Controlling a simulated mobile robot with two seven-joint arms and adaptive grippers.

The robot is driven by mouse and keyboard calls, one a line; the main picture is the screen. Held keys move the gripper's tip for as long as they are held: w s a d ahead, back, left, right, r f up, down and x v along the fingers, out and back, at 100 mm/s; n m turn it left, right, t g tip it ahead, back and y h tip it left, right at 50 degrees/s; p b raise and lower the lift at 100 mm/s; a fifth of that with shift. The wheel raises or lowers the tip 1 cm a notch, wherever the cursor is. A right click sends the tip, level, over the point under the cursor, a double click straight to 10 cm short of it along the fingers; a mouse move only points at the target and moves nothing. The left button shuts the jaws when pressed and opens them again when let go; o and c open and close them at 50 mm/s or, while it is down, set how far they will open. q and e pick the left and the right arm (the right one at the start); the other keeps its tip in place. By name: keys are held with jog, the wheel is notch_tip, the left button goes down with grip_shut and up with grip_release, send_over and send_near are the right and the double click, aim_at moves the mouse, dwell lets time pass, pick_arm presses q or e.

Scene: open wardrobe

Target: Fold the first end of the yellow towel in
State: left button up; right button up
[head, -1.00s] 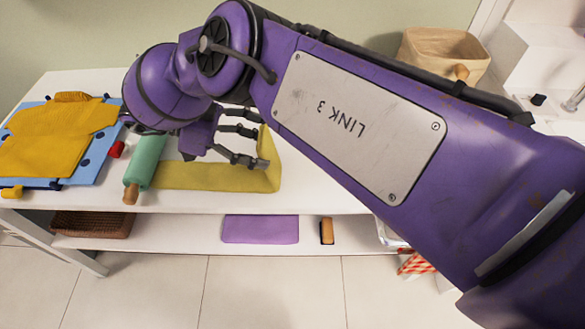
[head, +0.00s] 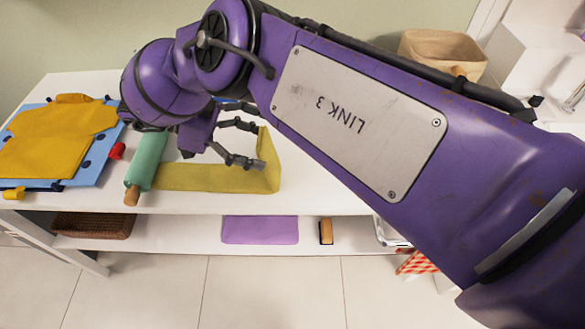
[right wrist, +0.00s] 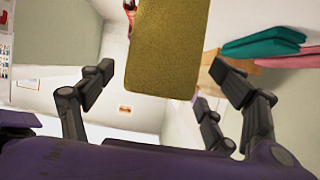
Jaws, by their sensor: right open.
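The yellow towel (head: 215,178) lies as a strip along the front of the white tabletop. Its right end (head: 269,155) appears raised from the surface. My right gripper (head: 250,143) is open beside this raised end, with its fingers pointing right. In the right wrist view the towel's end (right wrist: 163,45) shows between the two spread fingers, with a gap on either side. My arm hides part of the towel's far side in the head view. My left gripper is not in view.
A green rolling pin (head: 146,160) lies at the towel's left end. Further left are a folded orange-yellow garment (head: 55,140) on a blue cloth (head: 85,167) and a small red object (head: 117,151). A beige basket (head: 445,55) stands at the back right. A purple cloth (head: 260,230) lies on the lower shelf.

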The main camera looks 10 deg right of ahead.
notch_tip(320, 180, up, 6)
jog(key=shift+r+p, duration=0.25)
jog(key=shift+p, duration=0.75)
jog(key=shift+r, duration=0.55)
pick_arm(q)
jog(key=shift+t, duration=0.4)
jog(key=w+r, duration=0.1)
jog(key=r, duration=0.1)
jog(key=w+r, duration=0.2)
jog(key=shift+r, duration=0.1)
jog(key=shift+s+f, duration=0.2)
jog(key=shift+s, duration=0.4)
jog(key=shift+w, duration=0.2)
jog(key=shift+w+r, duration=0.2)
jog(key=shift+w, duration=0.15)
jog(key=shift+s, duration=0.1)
